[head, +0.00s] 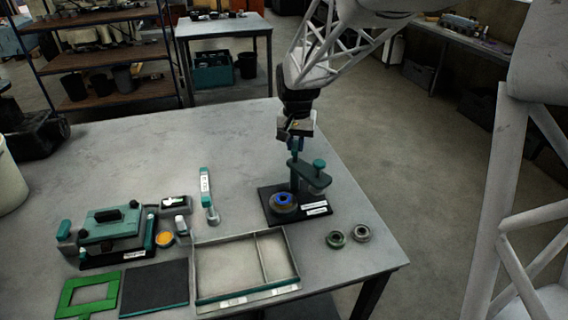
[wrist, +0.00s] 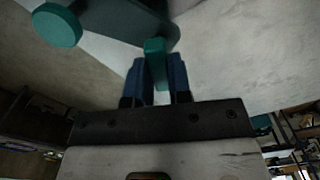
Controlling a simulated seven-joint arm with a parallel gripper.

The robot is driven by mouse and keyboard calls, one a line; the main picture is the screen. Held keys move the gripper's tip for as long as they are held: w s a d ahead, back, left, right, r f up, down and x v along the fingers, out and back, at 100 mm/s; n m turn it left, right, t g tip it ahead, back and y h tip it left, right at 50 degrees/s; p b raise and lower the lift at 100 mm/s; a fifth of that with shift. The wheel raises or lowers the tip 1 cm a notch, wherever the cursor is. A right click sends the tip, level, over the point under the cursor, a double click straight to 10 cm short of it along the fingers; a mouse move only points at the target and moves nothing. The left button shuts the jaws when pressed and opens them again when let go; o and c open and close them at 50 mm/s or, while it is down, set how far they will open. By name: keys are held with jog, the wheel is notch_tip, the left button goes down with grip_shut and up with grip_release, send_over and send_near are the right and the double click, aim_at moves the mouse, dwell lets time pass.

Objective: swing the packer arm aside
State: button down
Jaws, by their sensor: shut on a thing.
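The packer stand has a black base (head: 298,208) near the right side of the table. Its dark packer arm (head: 308,175), with a teal knob (head: 319,163), reaches to the right of the post, and the arm's end is not over the blue-centred ring (head: 283,200) on the base. My gripper (head: 295,147) is at the arm's back end, pointing down. In the wrist view its blue fingers (wrist: 157,80) are shut on the teal tab (wrist: 155,55) of the packer arm (wrist: 120,15). The teal knob (wrist: 57,25) shows at upper left there.
Two small rings (head: 348,236) lie right of the base, near the table's edge. A divided tray (head: 198,280) is in front. A teal-handled tool (head: 207,195) stands to the left, and a green-topped device (head: 110,228) farther left. The table's back is clear.

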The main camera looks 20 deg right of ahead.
jog(key=shift+n, duration=1.9)
jog(key=c, duration=1)
grip_release()
jog(key=shift+c, duration=0.2)
jog(key=shift+r, duration=0.1)
jog(key=shift+r, duration=2.65)
